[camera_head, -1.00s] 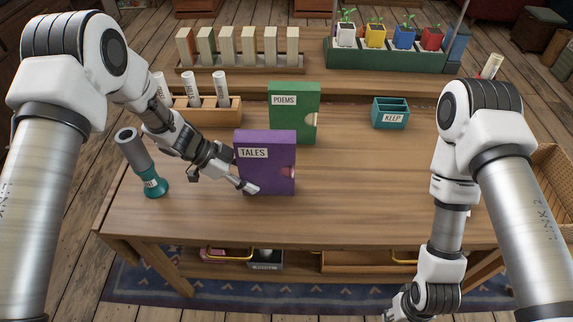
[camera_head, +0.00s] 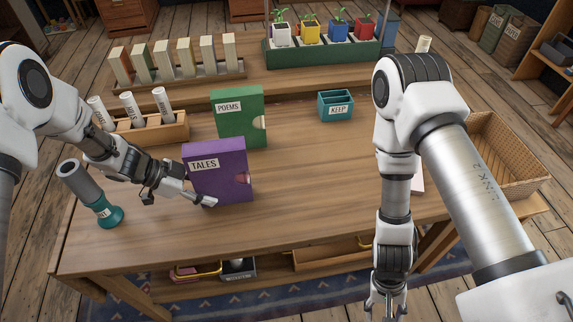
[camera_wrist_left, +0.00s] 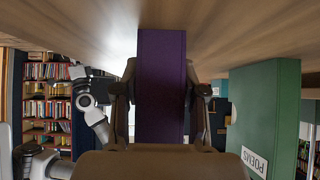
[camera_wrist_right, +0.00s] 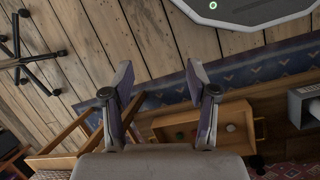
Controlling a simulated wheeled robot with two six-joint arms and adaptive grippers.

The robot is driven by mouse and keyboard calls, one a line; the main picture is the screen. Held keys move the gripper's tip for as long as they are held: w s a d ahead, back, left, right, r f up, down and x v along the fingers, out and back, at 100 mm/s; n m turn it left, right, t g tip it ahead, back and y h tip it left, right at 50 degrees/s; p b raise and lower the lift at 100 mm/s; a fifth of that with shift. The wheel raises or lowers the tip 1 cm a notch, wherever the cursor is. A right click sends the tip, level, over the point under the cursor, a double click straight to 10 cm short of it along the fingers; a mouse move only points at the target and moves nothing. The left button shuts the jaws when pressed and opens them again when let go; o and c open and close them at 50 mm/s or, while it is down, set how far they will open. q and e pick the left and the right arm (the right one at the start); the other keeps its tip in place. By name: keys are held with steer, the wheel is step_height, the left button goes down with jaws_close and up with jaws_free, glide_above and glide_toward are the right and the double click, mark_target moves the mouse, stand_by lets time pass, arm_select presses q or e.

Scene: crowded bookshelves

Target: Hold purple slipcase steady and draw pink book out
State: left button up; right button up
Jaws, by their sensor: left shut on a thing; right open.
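The purple slipcase (camera_head: 222,182), labelled TALES, stands upright on the table. A notch on its right edge shows a bit of the pink book (camera_head: 245,178); the rest of the book is hidden inside. My left gripper (camera_head: 203,193) is shut on the slipcase from its left side. In the left wrist view the slipcase (camera_wrist_left: 161,90) fills the space between the two fingers (camera_wrist_left: 160,105). My right gripper (camera_head: 388,312) hangs low in front of the table. In the right wrist view its fingers (camera_wrist_right: 162,90) are apart and empty.
A green POEMS slipcase (camera_head: 238,112) stands just behind the purple one. A grey and teal cylinder (camera_head: 93,195) stands left, near my left arm. A teal KEEP box (camera_head: 335,104) is behind right. The table's middle right (camera_head: 310,190) is clear. A wicker basket (camera_head: 505,160) is at far right.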

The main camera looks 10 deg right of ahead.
steer(key=w+a+r+m+y, duration=0.6)
steer(key=w+a+y, duration=0.1)
steer(key=a, duration=0.3)
steer(key=w+a+r+m+y, duration=0.6)
steer(key=w+a, duration=0.1)
steer(key=a, duration=0.4)
steer(key=w+r+t+y, duration=0.1)
steer(key=w, duration=0.2)
steer(key=w+d+r+m+y, duration=0.1)
steer(key=w, duration=0.2)
steer(key=w+t+y, duration=0.1)
steer(key=w, duration=0.3)
steer(key=shift+d+r+m+t, duration=0.15)
steer(key=shift+r+m+t, duration=0.15)
steer(key=shift+r, duration=0.1)
steer(key=w+d+r+y, duration=0.1)
steer(key=w, duration=0.1)
steer(key=w+d+r+t+y, duration=0.1)
steer(key=w+d, duration=0.1)
steer(key=w, duration=0.1)
steer(key=w+d+r, duration=0.1)
steer(key=w+d, duration=0.1)
steer(key=w, duration=0.1)
steer(key=shift+w+d+r+y, duration=0.1)
steer(key=shift+w+r+y, duration=0.1)
steer(key=shift+r+y, duration=0.2)
steer(key=a, duration=1.1)
steer(key=shift+a, duration=0.4)
jaws_close()
